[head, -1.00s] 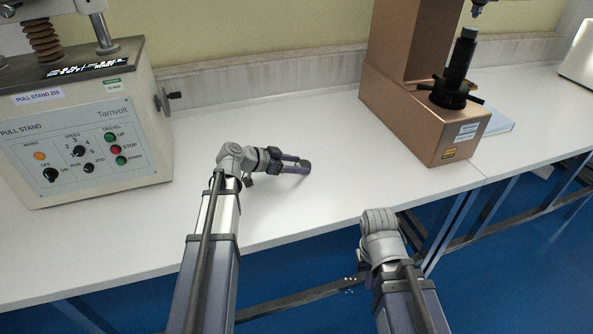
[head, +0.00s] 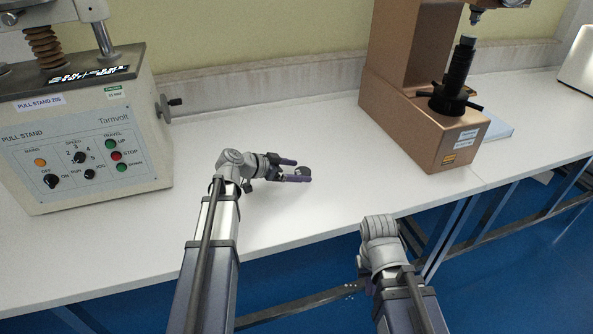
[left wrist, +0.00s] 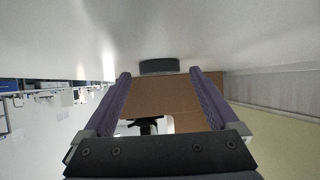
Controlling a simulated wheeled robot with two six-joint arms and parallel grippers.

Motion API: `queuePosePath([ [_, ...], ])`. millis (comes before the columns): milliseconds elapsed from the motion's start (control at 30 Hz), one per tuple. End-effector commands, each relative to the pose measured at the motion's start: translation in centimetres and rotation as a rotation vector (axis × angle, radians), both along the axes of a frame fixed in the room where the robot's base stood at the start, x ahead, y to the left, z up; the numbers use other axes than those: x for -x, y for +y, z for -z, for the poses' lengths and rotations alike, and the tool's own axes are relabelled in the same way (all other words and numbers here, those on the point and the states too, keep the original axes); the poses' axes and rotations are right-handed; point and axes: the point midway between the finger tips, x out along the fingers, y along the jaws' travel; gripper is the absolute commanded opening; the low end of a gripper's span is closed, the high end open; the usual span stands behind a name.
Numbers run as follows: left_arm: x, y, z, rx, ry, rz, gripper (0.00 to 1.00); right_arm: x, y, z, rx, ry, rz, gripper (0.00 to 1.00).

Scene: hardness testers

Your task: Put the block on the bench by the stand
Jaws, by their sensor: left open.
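The block is a small dark grey piece on the white bench (head: 270,215). It shows in the head view (head: 303,171) at the fingertips of my left gripper (head: 299,170), and in the left wrist view (left wrist: 159,66) just beyond the gap between the two purple fingers. My left gripper is open and low over the bench, with a finger to either side of the block's line. The stand is the cream pull stand (head: 75,150) at the left, well apart from the block. My right arm is at the lower right, and its fingers do not show.
A copper-coloured hardness tester (head: 410,115) with a black spindle stands at the back right, with a pale blue flat item (head: 498,128) beside it. A crank handle (head: 170,105) juts from the stand's right side. The bench between stand and block is clear.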

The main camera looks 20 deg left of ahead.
Motion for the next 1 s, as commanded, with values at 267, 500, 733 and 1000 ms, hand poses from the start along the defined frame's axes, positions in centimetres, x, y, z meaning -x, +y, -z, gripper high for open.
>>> queuePosePath([
  [267, 3.6, 3.5, -3.2, -0.001, 0.000, -0.005, 0.94, 0.0, 0.0, -3.2, 0.000, 0.000, 0.000, 0.00],
  [500, 6.2, 6.1, -5.1, 0.000, 0.000, -0.003, 0.94, 0.0, 0.0, -5.0, 0.000, 0.000, 0.000, 0.00],
  [733, 7.2, 7.2, -5.7, 0.000, 0.000, -0.001, 0.94, 0.0, 0.0, -5.6, 0.000, 0.000, 0.000, 0.00],
  [1000, 7.3, 7.3, -5.6, 0.000, 0.000, -0.001, 0.94, 0.0, 0.0, -5.6, 0.000, 0.000, 0.000, 0.00],
])
